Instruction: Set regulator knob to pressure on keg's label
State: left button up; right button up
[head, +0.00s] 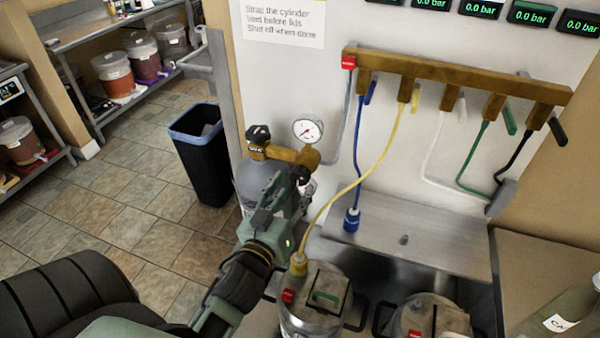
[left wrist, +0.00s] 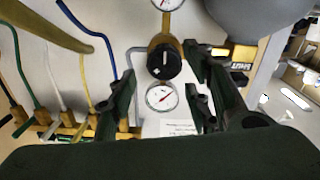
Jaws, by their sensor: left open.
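The black regulator knob (left wrist: 163,64), with a white mark, sits on the brass regulator (head: 288,155) between two white gauges in the left wrist view. A gauge (head: 308,131) tops the regulator in the head view. My left gripper (head: 283,188) is open in front of the regulator; in the left wrist view its fingers (left wrist: 160,72) lie either side of the knob, and I cannot tell whether they touch it. The keg (head: 325,318) with the yellow hose stands below, with a red tag on top; no pressure label is readable. My right gripper is not in view.
The grey cylinder (head: 252,178) stands behind my left gripper. A brass manifold (head: 450,72) with several coloured hoses hangs on the wall, below displays reading 0.0 bar. A second keg (head: 430,318) is at right. A black bin (head: 203,160) stands left; the floor there is clear.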

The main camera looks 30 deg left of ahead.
aim_at(300, 180)
pick_arm(q)
jog(key=p+x, duration=0.1)
jog(key=x, duration=0.3)
jog(key=shift+w, duration=0.2)
jog(key=shift+c, duration=0.5)
jog(key=shift+f, duration=0.1)
jog(key=c, duration=1)
